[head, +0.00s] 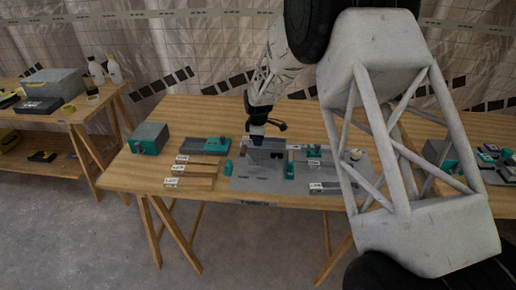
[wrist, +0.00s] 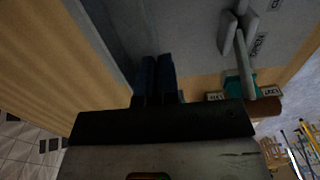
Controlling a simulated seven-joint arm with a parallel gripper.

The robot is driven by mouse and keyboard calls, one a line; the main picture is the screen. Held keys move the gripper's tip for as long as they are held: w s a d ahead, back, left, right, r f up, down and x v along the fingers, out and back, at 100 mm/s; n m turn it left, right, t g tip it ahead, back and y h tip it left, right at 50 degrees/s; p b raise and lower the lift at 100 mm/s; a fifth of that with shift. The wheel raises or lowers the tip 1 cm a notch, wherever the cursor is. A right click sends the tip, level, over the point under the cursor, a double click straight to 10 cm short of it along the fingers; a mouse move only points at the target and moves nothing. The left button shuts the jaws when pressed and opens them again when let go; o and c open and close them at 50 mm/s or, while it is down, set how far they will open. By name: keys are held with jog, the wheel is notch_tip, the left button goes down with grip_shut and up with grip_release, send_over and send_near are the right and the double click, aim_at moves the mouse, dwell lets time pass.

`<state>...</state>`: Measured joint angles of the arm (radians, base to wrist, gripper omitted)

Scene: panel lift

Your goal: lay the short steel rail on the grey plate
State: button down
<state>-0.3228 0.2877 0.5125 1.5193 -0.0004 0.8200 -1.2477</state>
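The grey plate (head: 245,184) lies on the wooden table in the head view, with several small fittings on it. My gripper (head: 258,138) points down over the plate's back left part. In the wrist view its two dark blue fingers (wrist: 157,78) lie side by side with almost no gap, and I see nothing between them. A grey bar (head: 192,144) lies left of the plate near a teal block; I cannot tell whether it is the short steel rail. The fingertips' height above the surface is unclear.
A lever clamp (wrist: 241,40) stands by an OPEN label in the wrist view. Labelled wooden strips (head: 198,172) lie left of the plate. A grey-teal box (head: 149,138) stands at the table's left end. A teal fitting (head: 290,171) stands on the plate.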

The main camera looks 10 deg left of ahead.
jog(key=shift+f, duration=1.85)
jog(key=shift+f, duration=0.1)
jog(key=c, duration=1.4)
grip_release()
jog(key=shift+o, duration=0.2)
notch_tip(320, 180, up, 12)
jog(key=shift+r, duration=0.15)
